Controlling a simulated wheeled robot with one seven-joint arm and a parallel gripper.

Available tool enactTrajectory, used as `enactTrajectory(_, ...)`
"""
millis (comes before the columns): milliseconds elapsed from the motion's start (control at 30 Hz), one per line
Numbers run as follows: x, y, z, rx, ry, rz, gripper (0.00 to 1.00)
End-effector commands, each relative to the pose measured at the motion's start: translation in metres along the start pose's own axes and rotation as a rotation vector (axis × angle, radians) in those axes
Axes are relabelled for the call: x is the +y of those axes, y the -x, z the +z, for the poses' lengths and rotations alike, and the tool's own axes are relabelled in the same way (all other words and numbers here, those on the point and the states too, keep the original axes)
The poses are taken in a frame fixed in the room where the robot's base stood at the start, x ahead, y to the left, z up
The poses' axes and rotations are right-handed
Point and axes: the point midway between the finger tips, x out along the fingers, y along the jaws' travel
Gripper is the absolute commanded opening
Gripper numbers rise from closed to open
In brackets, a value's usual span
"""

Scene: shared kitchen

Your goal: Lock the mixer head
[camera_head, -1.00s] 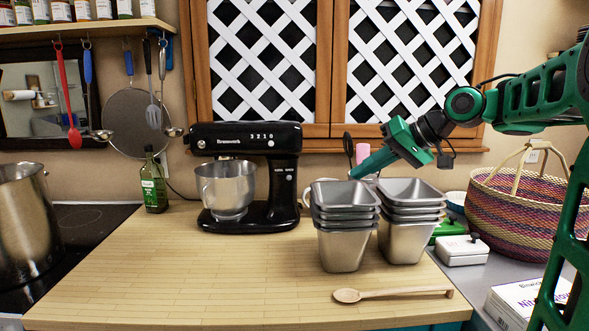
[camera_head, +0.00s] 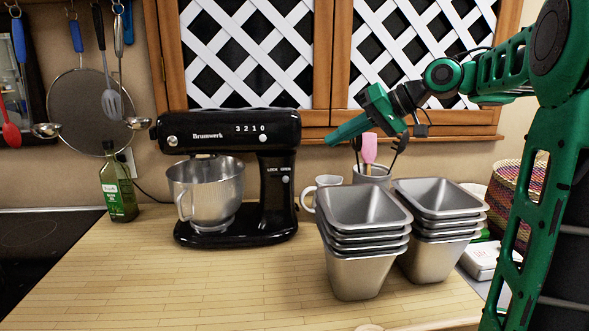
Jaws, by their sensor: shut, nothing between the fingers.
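The black stand mixer (camera_head: 238,133) stands on the wooden counter, left of centre. Its head is level above the base, over a steel bowl (camera_head: 206,192). A small round silver knob (camera_head: 285,179) sits on the mixer's column beneath the words LOCK OPEN. Another knob (camera_head: 263,139) sits under the numbers 3 2 1 0 on the head. My green gripper (camera_head: 338,134) is shut and empty. It is right of the mixer head, apart from it, above the stacked tins and pointing left and down.
Two stacks of metal loaf tins (camera_head: 365,262) stand right of the mixer. A utensil pot (camera_head: 372,175) and white mug (camera_head: 322,186) are behind them. A green bottle (camera_head: 118,185) stands left. The wooden counter (camera_head: 200,285) is clear in front of the mixer.

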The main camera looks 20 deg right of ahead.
Motion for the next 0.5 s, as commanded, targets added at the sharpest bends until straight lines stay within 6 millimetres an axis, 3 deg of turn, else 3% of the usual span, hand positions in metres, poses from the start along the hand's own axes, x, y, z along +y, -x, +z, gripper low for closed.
enactTrajectory(267, 0.0, -0.009, 0.0, -0.002, -0.001, -0.001, 0.0)
enactTrajectory(500, 0.0, -0.046, 0.001, -0.004, -0.001, -0.002, 0.0)
